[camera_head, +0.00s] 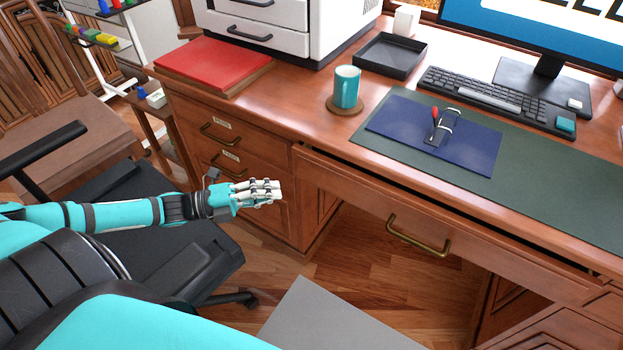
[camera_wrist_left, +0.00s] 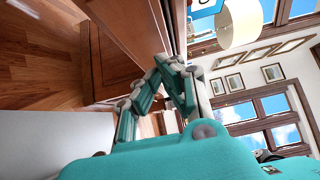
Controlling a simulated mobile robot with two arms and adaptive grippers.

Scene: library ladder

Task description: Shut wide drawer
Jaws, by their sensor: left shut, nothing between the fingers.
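The wide drawer (camera_head: 350,191) is under the desk top in the head view. It has a brass bar handle (camera_head: 418,238). A dark gap shows along its top edge, and its front stands out a little from under the desk top, so it is partly open. My left gripper (camera_head: 279,190) is shut and empty, to the left of the drawer front and apart from the handle. In the left wrist view its fingers (camera_wrist_left: 172,62) are together, with reddish wood of the desk just beyond them; I cannot tell whether they touch it. My right gripper is not in view.
The desk top holds a teal mug (camera_head: 347,87), a red folder (camera_head: 213,63), a black tray (camera_head: 391,55), a keyboard (camera_head: 495,98) and a blue folder (camera_head: 400,130). Narrow drawers (camera_head: 230,146) stand at the left. A black chair (camera_head: 150,240) is beside my left arm. Wooden floor shows below.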

